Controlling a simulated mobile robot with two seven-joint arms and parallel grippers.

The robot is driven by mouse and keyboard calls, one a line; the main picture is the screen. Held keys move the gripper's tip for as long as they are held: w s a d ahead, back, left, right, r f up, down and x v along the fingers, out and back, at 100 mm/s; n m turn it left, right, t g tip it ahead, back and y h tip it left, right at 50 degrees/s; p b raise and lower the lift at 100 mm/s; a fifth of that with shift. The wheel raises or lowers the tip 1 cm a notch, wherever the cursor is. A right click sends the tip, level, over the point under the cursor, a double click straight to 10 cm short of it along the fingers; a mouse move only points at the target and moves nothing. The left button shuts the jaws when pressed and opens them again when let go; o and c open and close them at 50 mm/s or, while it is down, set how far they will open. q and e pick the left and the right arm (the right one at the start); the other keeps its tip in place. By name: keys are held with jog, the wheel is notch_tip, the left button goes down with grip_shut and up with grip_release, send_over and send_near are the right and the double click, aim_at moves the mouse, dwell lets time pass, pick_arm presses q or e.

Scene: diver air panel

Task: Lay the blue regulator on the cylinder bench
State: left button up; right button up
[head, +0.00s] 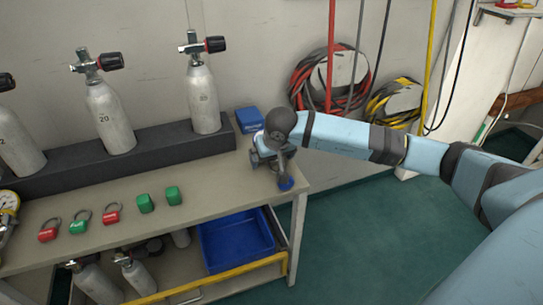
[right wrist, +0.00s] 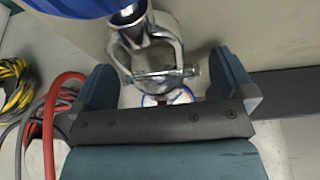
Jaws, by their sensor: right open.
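The blue regulator (head: 286,183) has a blue cap and a silver metal body. It appears to lie on the right end of the cylinder bench (head: 232,178), near the corner. In the right wrist view its metal yoke (right wrist: 150,45) is between the fingers, with the blue cap at the top edge. My right gripper (head: 268,158) is over that bench end. It is open, and the right wrist view shows gaps on both sides of the yoke. The gripper partly hides the regulator in the head view. My left gripper is not in view.
Several grey cylinders (head: 109,115) stand in a dark rack (head: 165,148) at the back. A blue box (head: 249,120) is behind my gripper. Red and green padlocks (head: 112,214) and green blocks (head: 146,203) lie along the front. A blue bin (head: 237,243) is underneath. Hoses hang on the wall.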

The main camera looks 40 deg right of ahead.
pick_arm(q)
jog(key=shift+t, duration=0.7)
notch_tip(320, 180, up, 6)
jog(key=p, duration=0.4)
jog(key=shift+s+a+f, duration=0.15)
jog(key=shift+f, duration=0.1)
pick_arm(e)
jog(key=v, duration=1.4)
jog(key=shift+f, duration=0.1)
